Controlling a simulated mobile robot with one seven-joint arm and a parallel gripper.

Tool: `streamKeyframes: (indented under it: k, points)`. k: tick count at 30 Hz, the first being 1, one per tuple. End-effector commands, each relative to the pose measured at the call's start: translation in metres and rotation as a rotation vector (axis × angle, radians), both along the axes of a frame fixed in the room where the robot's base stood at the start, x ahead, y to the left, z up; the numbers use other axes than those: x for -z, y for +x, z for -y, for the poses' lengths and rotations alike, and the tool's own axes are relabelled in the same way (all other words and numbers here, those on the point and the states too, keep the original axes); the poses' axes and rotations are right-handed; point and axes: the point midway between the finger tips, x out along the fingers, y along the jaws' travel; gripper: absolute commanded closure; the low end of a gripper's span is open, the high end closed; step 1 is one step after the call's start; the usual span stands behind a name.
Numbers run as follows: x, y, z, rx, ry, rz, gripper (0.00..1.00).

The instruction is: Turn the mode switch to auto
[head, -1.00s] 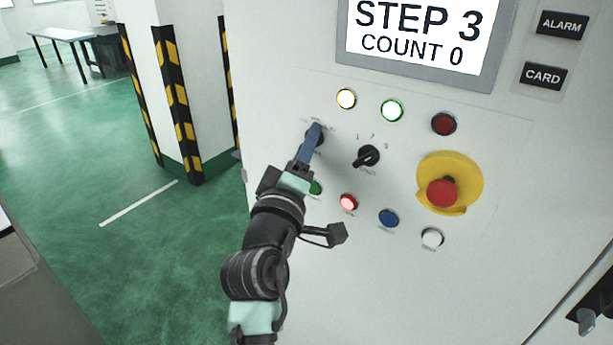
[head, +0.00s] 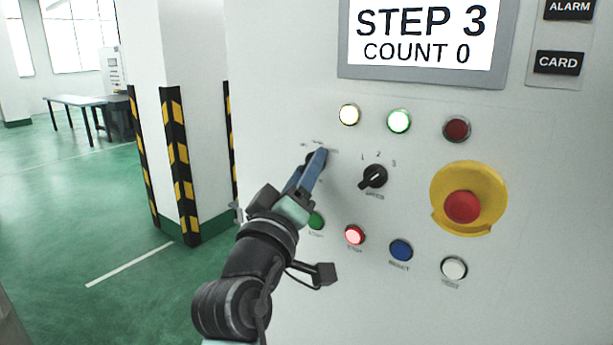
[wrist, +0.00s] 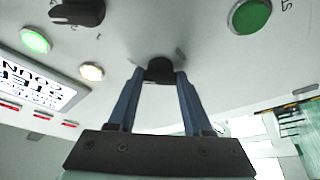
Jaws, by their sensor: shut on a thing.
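The mode switch (head: 310,158) is a small black rotary knob on the pale panel, at the left of the switch row. My gripper (head: 319,156) reaches up to it, and its blue fingers hide most of the knob in the head view. In the wrist view my gripper (wrist: 160,75) has one finger on each side of the black knob (wrist: 159,69) and is shut on it. The small lettering around the switch is too blurred to read, so I cannot tell which position it points to.
A black speed selector (head: 374,177) sits right of the switch. Below are a green button (head: 316,220), a lit red button (head: 354,235) and a blue button (head: 400,250). A red emergency stop (head: 462,207) on yellow stands further right. A striped pillar (head: 176,150) is left.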

Motion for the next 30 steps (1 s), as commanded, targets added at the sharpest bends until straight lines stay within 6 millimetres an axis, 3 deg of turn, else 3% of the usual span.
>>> streamKeyframes:
  k: [7, 8, 12, 23, 30]
  points:
    - [0.001, 0.000, 0.001, 0.000, 0.002, -0.003, 1.00]
    - [0.001, 0.000, 0.001, 0.000, 0.002, -0.003, 0.45]
    - [0.001, 0.000, 0.000, 0.001, 0.001, -0.002, 0.20]
    - [0.002, -0.003, -0.001, 0.000, -0.001, -0.001, 0.20]
    - [0.013, -0.034, -0.013, -0.002, -0.002, -0.001, 0.20]
